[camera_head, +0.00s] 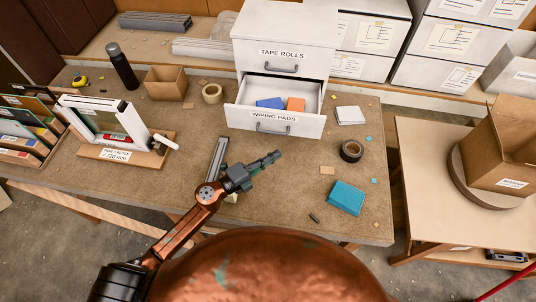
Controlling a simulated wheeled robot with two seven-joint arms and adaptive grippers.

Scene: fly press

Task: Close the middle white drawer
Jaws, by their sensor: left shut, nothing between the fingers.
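A white drawer cabinet (285,32) stands at the back of the workbench. Its top drawer, labelled tape rolls, is shut (312,58). Below it, the drawer labelled wiping pads (307,127) stands pulled out toward me, with a grey handle (272,127) on its front. A blue pad (270,103) and an orange pad (296,104) lie inside it. My left gripper (272,157) is shut and empty, in front of and below the open drawer, apart from its front in the picture. No further drawer shows below. My right gripper is not in view.
On the bench lie a tape roll (212,94), a black tape roll (351,151), a blue block (346,198) and a white pad (350,115). A cardboard box (166,83), a dark bottle (122,67) and a white frame (108,119) stand left. Bench space before the drawer is mostly clear.

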